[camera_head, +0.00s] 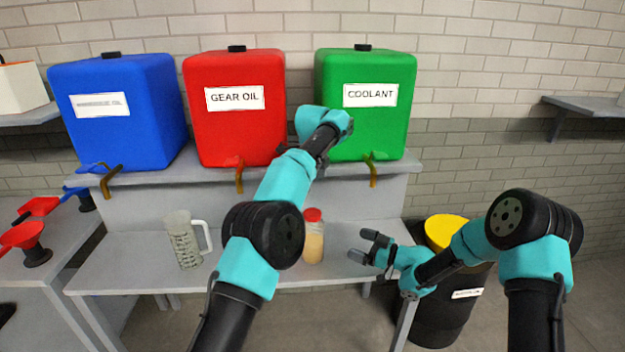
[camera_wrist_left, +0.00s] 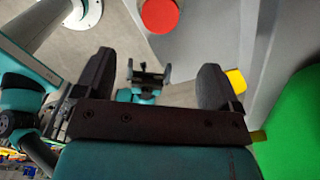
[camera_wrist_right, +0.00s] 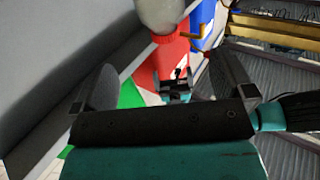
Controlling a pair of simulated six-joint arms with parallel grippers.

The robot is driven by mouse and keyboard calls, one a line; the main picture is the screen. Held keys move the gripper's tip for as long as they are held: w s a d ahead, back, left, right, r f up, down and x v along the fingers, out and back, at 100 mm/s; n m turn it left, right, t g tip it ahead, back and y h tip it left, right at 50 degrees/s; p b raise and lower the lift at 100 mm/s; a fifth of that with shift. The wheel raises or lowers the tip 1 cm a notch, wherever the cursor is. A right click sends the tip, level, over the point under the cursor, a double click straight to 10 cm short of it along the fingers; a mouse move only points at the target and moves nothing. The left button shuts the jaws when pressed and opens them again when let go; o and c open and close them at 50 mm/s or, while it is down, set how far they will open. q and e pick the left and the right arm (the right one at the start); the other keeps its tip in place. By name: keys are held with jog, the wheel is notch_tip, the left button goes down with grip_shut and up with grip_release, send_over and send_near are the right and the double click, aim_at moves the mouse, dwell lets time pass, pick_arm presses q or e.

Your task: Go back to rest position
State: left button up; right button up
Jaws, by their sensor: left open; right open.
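My left gripper (camera_wrist_left: 158,68) is open and empty in the left wrist view. In the head view its arm reaches up in front of the tanks, and its fingers are not clear there. My right gripper (camera_head: 362,245) is open and empty in the head view, right of the red-lidded jar (camera_head: 314,238) and apart from it. The right gripper's spread fingers also show in the right wrist view (camera_wrist_right: 168,72). The jar's red lid also shows in the left wrist view (camera_wrist_left: 160,14).
Blue (camera_head: 120,125), red (camera_head: 235,125) and green (camera_head: 390,120) tanks with taps stand on the upper shelf. A clear jug (camera_head: 184,245) stands on the lower bench (camera_head: 120,270). A black drum (camera_head: 440,315) with a yellow top is at right. Red funnels (camera_head: 25,235) are far left.

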jog(key=shift+s+d, duration=0.2)
jog(key=shift+d, duration=0.1)
